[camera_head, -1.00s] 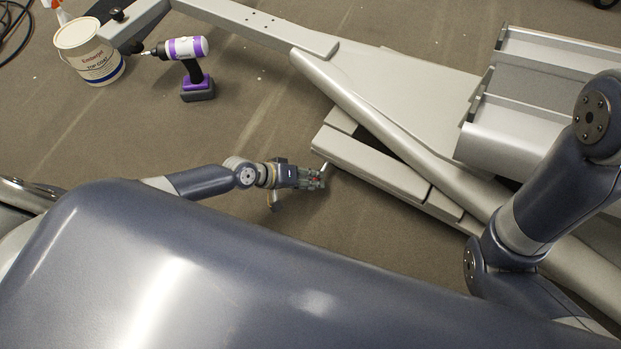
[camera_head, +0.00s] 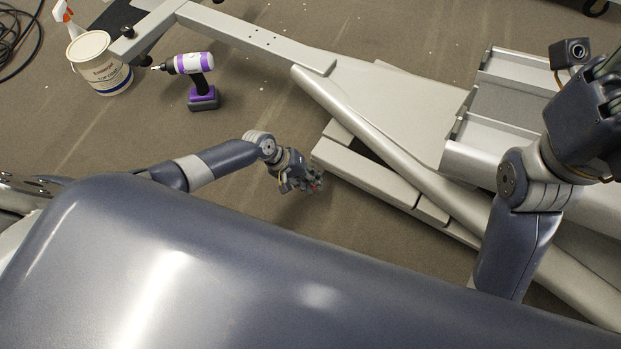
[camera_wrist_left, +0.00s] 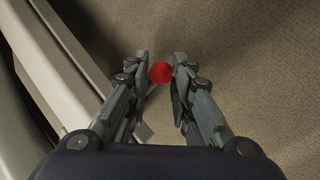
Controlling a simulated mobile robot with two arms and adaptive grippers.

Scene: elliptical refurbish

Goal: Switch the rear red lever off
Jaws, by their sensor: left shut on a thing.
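In the left wrist view, the round red knob of a red lever (camera_wrist_left: 160,72) sits between the two fingers of my left gripper (camera_wrist_left: 161,66), which is shut on it. The lever's rod below the knob is mostly hidden. In the head view, my left gripper (camera_head: 314,184) is beside the near left end of the grey frame, low over the floor. Only a small red spot shows at its fingertips there. My right arm comes in at the right edge, and its gripper (camera_head: 606,78) is only partly in view, apart from the lever.
The grey metal frame (camera_head: 395,105) runs across the middle and right, with a long tube along it. A purple and white drill (camera_head: 202,85), a paint bucket (camera_head: 98,65) and a spray bottle (camera_head: 66,17) stand at the upper left. Floor left of my left gripper is clear.

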